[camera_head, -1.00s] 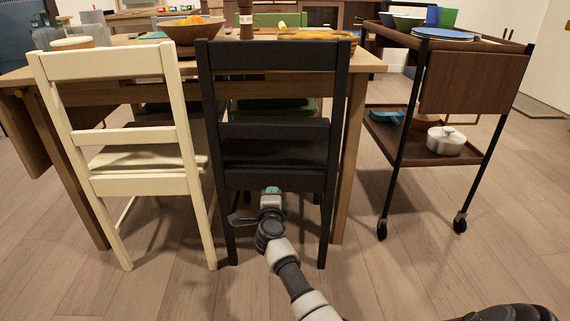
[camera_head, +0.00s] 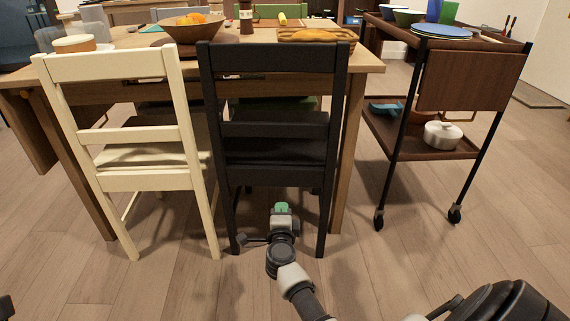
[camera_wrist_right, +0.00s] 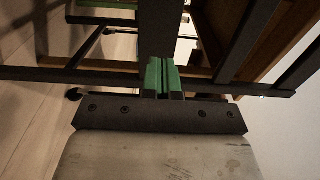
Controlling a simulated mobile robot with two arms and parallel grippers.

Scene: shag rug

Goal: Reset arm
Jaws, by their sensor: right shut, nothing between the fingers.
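My right arm comes in from the bottom of the head view. Its gripper (camera_head: 281,208) has green fingertips and is low, in front of the black chair (camera_head: 272,128), near the height of its lower legs. In the right wrist view the green fingers (camera_wrist_right: 163,76) are together with nothing between them. Dark chair bars show just beyond them; I cannot tell whether they touch. My left gripper is not in view.
A cream chair (camera_head: 134,181) stands left of the black chair. Both stand at a wooden table (camera_head: 368,62) bearing a fruit bowl (camera_head: 190,34). A wheeled cart (camera_head: 425,151) stands to the right. Wooden floor (camera_head: 395,262) is clear between the chairs and the cart.

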